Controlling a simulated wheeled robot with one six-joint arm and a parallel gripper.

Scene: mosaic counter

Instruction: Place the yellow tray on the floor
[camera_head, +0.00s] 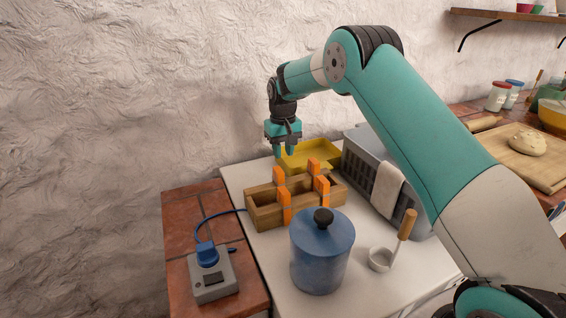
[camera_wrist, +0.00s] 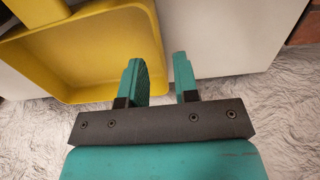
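The yellow tray (camera_head: 322,152) sits at the back of the white counter, against the wall, behind a wooden box. In the wrist view the tray (camera_wrist: 95,60) fills the upper left, with a yellow block-like shape at its left corner. My gripper (camera_head: 284,152) is above the tray's left end, pointing down. In the wrist view its two teal fingers (camera_wrist: 160,80) are apart and nothing is clamped. The tray's right wall shows between them; one finger overlaps the tray's inside, the other the white counter. I cannot tell whether they touch. The floor is not clearly visible.
The wooden box (camera_head: 265,212) with orange clips stands in front of the tray. A grey crate (camera_head: 362,150) with a cloth is right of it. A blue jar (camera_head: 322,262), a white ladle cup (camera_head: 380,261) and a power socket (camera_head: 212,278) are nearer. The textured wall is close behind.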

